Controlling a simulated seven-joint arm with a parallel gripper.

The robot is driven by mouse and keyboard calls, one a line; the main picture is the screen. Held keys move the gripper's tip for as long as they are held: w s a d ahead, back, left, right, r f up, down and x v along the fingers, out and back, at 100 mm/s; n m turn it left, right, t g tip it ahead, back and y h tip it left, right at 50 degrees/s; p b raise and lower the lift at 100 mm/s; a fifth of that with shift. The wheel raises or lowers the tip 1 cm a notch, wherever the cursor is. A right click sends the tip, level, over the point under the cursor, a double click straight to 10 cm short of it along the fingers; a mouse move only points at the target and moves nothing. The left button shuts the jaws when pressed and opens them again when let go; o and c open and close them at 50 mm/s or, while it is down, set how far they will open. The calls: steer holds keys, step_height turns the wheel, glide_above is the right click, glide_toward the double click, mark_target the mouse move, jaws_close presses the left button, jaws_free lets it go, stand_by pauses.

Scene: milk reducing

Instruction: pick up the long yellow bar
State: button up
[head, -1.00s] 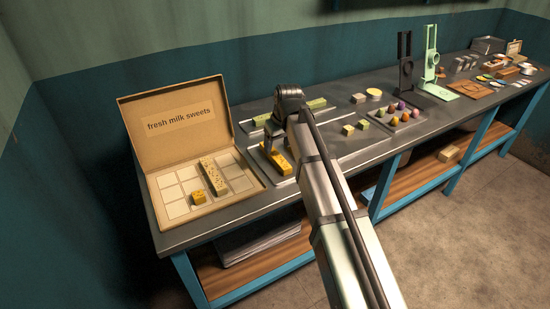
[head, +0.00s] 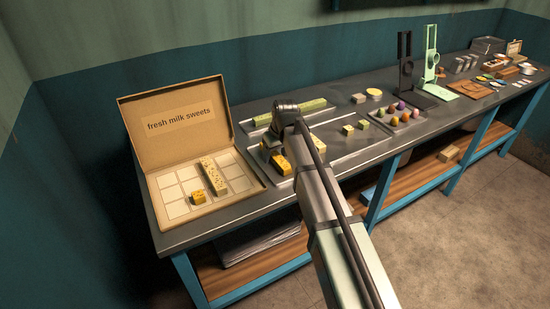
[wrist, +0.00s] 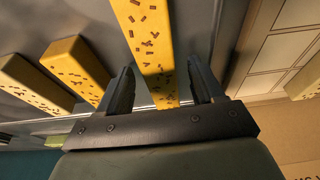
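A long yellow bar (head: 281,165) with brown flecks lies on the front grey tray, just below my gripper (head: 277,152) in the head view. In the wrist view the yellow bar (wrist: 143,22) runs from the top edge down between the two dark fingers of my gripper (wrist: 160,80). The fingers are apart, with a gap on each side of the bar. I cannot tell how far the fingertips are above the tray. My arm hides part of the tray in the head view.
Another yellow bar (wrist: 78,68) and a paler bar (wrist: 28,84) lie left in the wrist view. A green bar (head: 301,108) lies on the rear tray.

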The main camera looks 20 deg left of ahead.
mark_target(275, 155)
jaws_close()
stand_by(0.4)
step_height(275, 155, up, 9)
steer(key=shift+r, duration=0.1)
steer(key=s+a, duration=0.9)
steer(key=a, duration=0.3)
steer(key=shift+s+r, duration=0.25)
steer(key=shift+r, duration=0.2)
